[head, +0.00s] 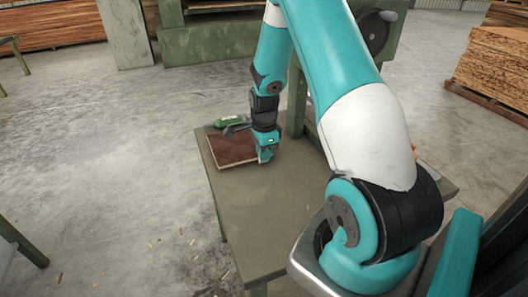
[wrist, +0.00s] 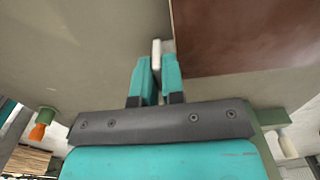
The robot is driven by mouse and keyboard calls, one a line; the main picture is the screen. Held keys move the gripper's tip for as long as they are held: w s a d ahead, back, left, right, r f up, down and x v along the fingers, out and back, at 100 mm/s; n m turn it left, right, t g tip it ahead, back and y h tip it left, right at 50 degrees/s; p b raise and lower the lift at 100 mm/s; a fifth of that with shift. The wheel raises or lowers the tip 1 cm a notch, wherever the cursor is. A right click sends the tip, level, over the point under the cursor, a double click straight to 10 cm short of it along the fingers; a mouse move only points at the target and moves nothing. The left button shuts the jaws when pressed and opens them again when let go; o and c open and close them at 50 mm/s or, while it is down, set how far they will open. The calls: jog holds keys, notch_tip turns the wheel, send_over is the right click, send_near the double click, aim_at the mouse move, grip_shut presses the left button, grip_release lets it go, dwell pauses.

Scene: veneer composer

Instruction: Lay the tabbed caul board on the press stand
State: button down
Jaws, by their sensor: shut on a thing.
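The caul board (head: 232,149) is a flat reddish-brown panel at the far left part of a grey-green table. In the wrist view, the board (wrist: 245,35) fills the upper right, beside my fingers. My gripper (head: 265,157) points down at the board's right edge. In the wrist view, my gripper (wrist: 156,70) has its teal fingers closed around a thin pale piece, which looks like the board's tab (wrist: 156,48). I cannot tell whether the board rests flat or is slightly raised. Which surface is the press stand is not clear.
The table top (head: 255,210) is bare in front of the board. A green tool (head: 230,121) lies behind the board. A green machine (head: 205,42) stands farther back. Stacked wood (head: 495,70) is at the right. Open concrete floor lies left of the table.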

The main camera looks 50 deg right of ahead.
jog(key=shift+f, duration=0.5)
jog(key=c, duration=1.1)
grip_release()
jog(key=shift+c, duration=0.2)
jog(key=shift+r, duration=0.15)
notch_tip(320, 180, up, 7)
jog(key=p, duration=0.6)
jog(key=shift+r, duration=0.2)
